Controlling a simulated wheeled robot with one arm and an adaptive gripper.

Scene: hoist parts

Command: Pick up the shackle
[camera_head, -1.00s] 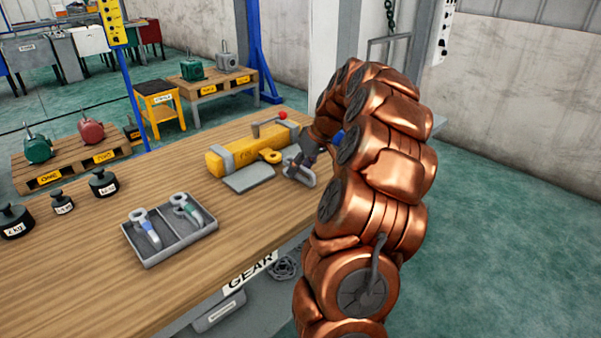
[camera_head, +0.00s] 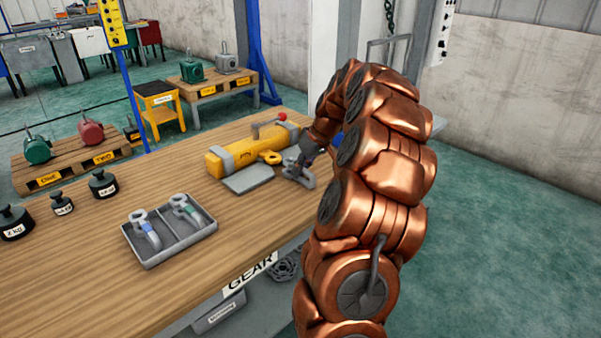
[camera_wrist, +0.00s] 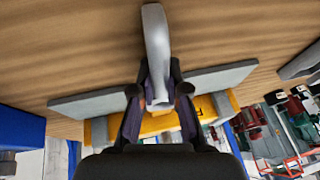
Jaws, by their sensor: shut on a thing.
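The grey, curved metal shackle (camera_head: 309,180) is at the right part of the workbench, in front of the yellow tool. In the wrist view it shows as a smooth grey bar (camera_wrist: 156,45) reaching up from between my fingers. My gripper (camera_head: 297,170) is shut on it, with the dark fingers (camera_wrist: 160,98) on either side of the bar. The fingers and arm hide part of the shackle. I cannot tell whether it still touches the bench top.
A yellow tool (camera_head: 243,151) with a red-knobbed lever lies behind, beside a flat grey plate (camera_head: 248,179). A grey divided tray (camera_head: 152,264) holds two ringed metal parts. Black weights (camera_head: 103,184) stand at left. The bench middle (camera_head: 200,185) is clear.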

